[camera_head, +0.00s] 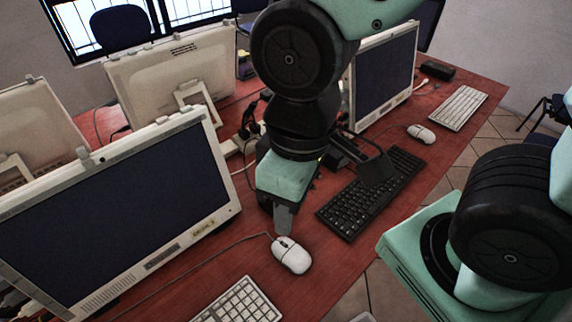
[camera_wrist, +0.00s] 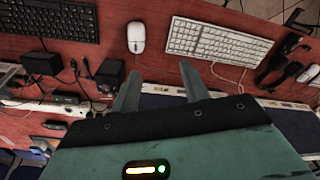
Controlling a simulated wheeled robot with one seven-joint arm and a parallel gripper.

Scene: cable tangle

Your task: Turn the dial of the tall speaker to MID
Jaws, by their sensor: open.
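Two small black boxes that look like speakers stand among cables in the wrist view, one left of my fingers (camera_wrist: 110,73) and one farther left (camera_wrist: 42,63). I cannot tell for sure which is the tall speaker, and no dial or MID mark can be made out. My gripper (camera_wrist: 159,80) is open and empty, its two grey fingers apart above the desk. In the head view my gripper (camera_head: 284,218) points down behind the white mouse, and my arm hides much of the area behind it.
The red desk (camera_head: 215,275) holds a white mouse (camera_head: 291,254), a black keyboard (camera_head: 371,193), white keyboards (camera_head: 238,303) and several monitors (camera_head: 125,215). Loose cables and a power strip (camera_head: 238,146) lie behind my gripper.

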